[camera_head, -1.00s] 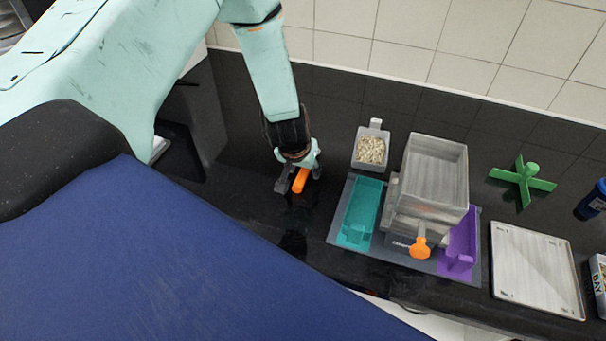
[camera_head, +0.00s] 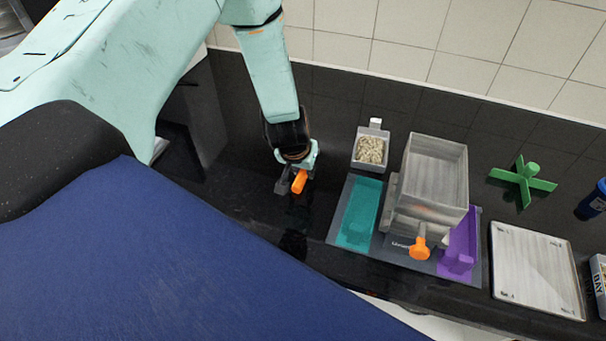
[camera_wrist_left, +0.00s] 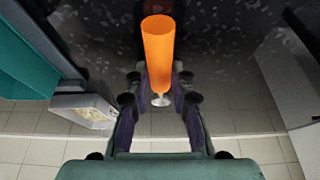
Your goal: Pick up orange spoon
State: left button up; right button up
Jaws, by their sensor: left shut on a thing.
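The orange spoon (camera_head: 299,181) is at my left gripper (camera_head: 291,181), left of the sieve shaker on the dark counter. In the left wrist view the orange spoon (camera_wrist_left: 158,55) shows its thick orange handle, with a small metallic part at its lower end. My left gripper (camera_wrist_left: 160,97) is shut on the spoon there, its two fingers on either side of the lower end. Whether the spoon is clear of the counter is hard to tell. My right gripper is not in view.
A scoop-like container of pale pellets (camera_head: 371,149) stands right of my left gripper. Beyond are a teal tray (camera_head: 352,228), the grey sieve shaker (camera_head: 425,212) with an orange knob, a purple tray (camera_head: 459,240), a green cross-shaped object (camera_head: 522,183) and a flat metal tray (camera_head: 535,268).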

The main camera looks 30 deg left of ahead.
aim_at(303, 171)
pick_arm(q)
grip_shut()
jog(key=shift+s, duration=0.1)
jog(key=shift+r, duration=0.1)
notch_tip(303, 171, up, 18)
jog(key=p, duration=0.6)
jog(key=shift+s+r, duration=0.1)
